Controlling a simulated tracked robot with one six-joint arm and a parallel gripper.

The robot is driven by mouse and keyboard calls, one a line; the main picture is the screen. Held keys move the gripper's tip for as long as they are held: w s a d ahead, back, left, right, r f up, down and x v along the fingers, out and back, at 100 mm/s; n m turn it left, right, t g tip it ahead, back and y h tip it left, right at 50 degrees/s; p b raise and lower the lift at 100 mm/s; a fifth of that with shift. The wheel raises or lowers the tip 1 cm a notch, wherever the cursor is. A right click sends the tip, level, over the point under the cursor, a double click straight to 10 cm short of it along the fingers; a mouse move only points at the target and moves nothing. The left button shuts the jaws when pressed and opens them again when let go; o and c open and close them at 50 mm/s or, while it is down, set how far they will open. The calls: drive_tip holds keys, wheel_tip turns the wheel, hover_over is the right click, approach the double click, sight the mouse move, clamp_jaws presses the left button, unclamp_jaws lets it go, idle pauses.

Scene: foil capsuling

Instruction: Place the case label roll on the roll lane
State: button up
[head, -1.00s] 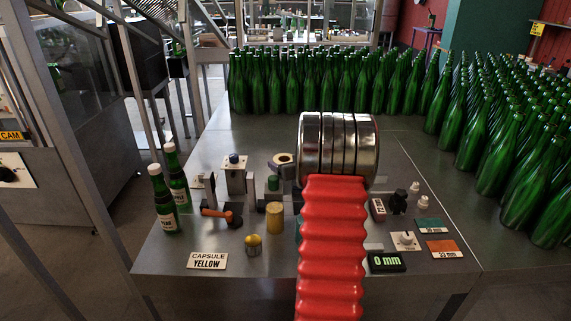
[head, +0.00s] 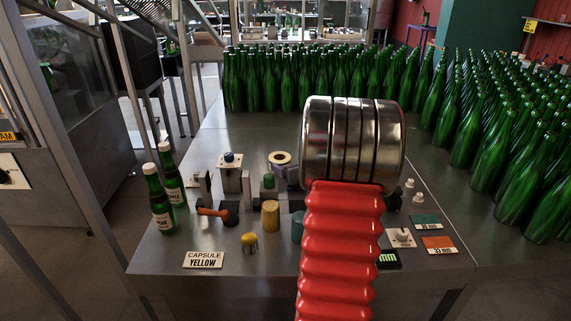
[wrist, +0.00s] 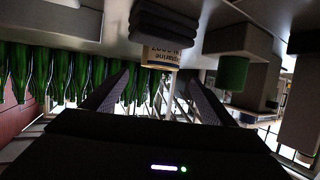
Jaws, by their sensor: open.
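A pale ring-shaped roll (head: 280,158), which looks like the case label roll, sits behind the green capsule near the middle of the table. In the upside-down wrist view, a tan printed piece (wrist: 163,55), probably the same roll, meets a dark stepped stand (wrist: 163,24). My gripper (wrist: 160,80) is open, with its two dark fingers on either side of the line to this piece and nothing held between them. The piece appears beyond the fingertips, not touched. In the head view my wrist drum hides most of the gripper. I cannot make out the roll lane.
A green capsule (head: 268,181) on a block, a yellow cylinder (head: 270,215) and an orange-handled tool (head: 213,211) stand close by. Two labelled bottles (head: 162,200) are at the left edge. Many green bottles (head: 470,140) fill the back and right.

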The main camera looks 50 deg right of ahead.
drive_tip(key=shift+v, duration=1.85)
drive_tip(key=shift+c, duration=1)
drive_tip(key=shift+w+a+r, duration=0.15)
drive_tip(key=shift+w+a, duration=0.05)
drive_tip(key=w+a+r+g, duration=0.1)
drive_tip(key=a+r, duration=0.2)
drive_tip(key=a, duration=0.4)
drive_tip(key=a+r+n+g, duration=0.1)
drive_tip(key=a+r, duration=0.2)
drive_tip(key=a, duration=0.5)
drive_tip(key=w+a+r+g, duration=0.1)
drive_tip(key=a+r, duration=0.3)
drive_tip(key=a, duration=0.3)
drive_tip(key=s+a+f+n+g+y, duration=0.1)
drive_tip(key=s+a+y, duration=0.1)
drive_tip(key=s+a, duration=0.4)
drive_tip(key=s+a+f+n+g+y, duration=0.1)
drive_tip(key=s+a, duration=0.5)
drive_tip(key=a, duration=0.6)
drive_tip(key=s+a+f+n+g+y, duration=0.2)
drive_tip(key=s+a, duration=0.4)
drive_tip(key=a, duration=0.4)
drive_tip(key=shift+s+f+y, duration=0.1)
drive_tip(key=shift+f+y, duration=0.05)
drive_tip(key=shift+y, duration=0.45)
